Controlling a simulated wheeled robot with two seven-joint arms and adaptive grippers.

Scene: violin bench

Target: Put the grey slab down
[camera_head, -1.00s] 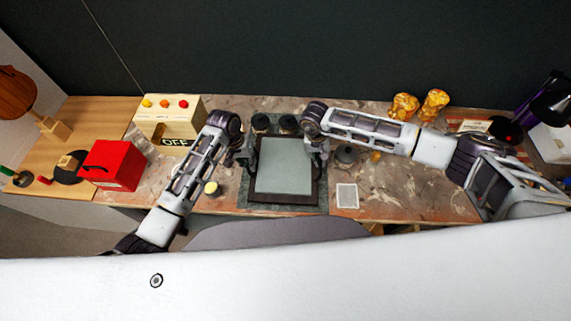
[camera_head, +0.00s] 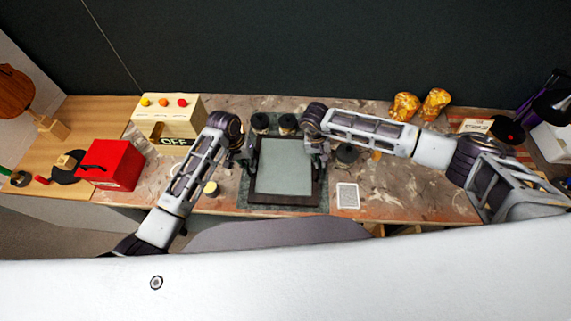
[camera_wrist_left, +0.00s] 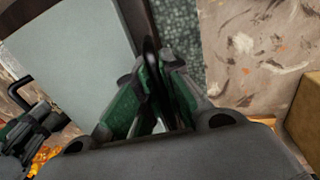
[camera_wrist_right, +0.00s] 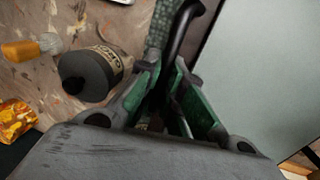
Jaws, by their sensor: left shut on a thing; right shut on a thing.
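The grey slab (camera_head: 285,167) lies flat in a dark tray (camera_head: 283,199) with a black handle on each side. The tray is over a green speckled mat (camera_head: 246,199); I cannot tell whether it touches the mat. My left gripper (camera_head: 250,158) is shut on the left handle, which shows between its green-padded fingers in the left wrist view (camera_wrist_left: 151,55). My right gripper (camera_head: 320,155) is shut on the right handle, which shows in the right wrist view (camera_wrist_right: 184,32). The slab shows between the two grippers, clear of both.
Two dark jars (camera_head: 274,124) stand behind the tray. A dark labelled can (camera_wrist_right: 93,73) is close beside my right gripper. A white card (camera_head: 347,195) lies right of the mat. A cream box with buttons (camera_head: 170,117) and a red box (camera_head: 111,165) stand left.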

